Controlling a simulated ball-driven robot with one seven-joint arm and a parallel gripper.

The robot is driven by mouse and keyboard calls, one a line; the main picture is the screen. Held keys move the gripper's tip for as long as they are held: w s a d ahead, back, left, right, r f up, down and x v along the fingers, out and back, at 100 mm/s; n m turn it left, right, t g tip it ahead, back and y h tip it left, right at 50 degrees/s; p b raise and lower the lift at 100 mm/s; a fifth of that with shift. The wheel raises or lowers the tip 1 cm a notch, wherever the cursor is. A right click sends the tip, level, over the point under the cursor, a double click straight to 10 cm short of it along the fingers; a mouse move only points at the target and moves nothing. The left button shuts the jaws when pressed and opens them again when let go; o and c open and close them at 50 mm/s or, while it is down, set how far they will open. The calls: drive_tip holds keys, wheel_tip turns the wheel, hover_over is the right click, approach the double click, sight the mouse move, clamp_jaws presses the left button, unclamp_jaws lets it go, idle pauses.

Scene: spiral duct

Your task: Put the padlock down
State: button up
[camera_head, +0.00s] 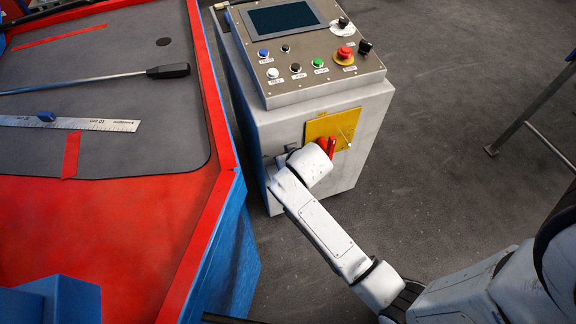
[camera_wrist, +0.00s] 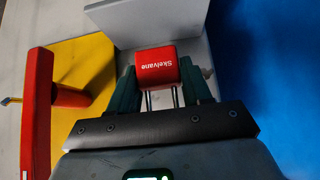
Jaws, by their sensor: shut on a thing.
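The padlock (camera_wrist: 157,66) has a red body lettered "Skelvane", upside down in the wrist view, and a thin metal shackle pointing back toward my palm. My gripper (camera_wrist: 161,84) is shut on it, with a dark green finger on each side. A pale grey ledge or bracket (camera_wrist: 135,20) lies just beyond the padlock. I cannot tell whether the two touch. In the head view my wrist is at the front of the grey control cabinet (camera_head: 285,128) and hides the padlock.
A yellow plate (camera_head: 334,126) with a red handle (camera_head: 331,146) is on the cabinet front, close beside my gripper. It shows left in the wrist view (camera_wrist: 88,75). The red and blue table (camera_head: 130,215) holds a screwdriver (camera_head: 165,71) and a ruler (camera_head: 95,124).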

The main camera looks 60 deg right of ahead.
drive_tip(key=shift+w+f+b, duration=0.1)
drive_tip(key=shift+f+b, duration=0.4)
drive_tip(key=shift+f, duration=1.25)
drive_tip(key=o, duration=1.2)
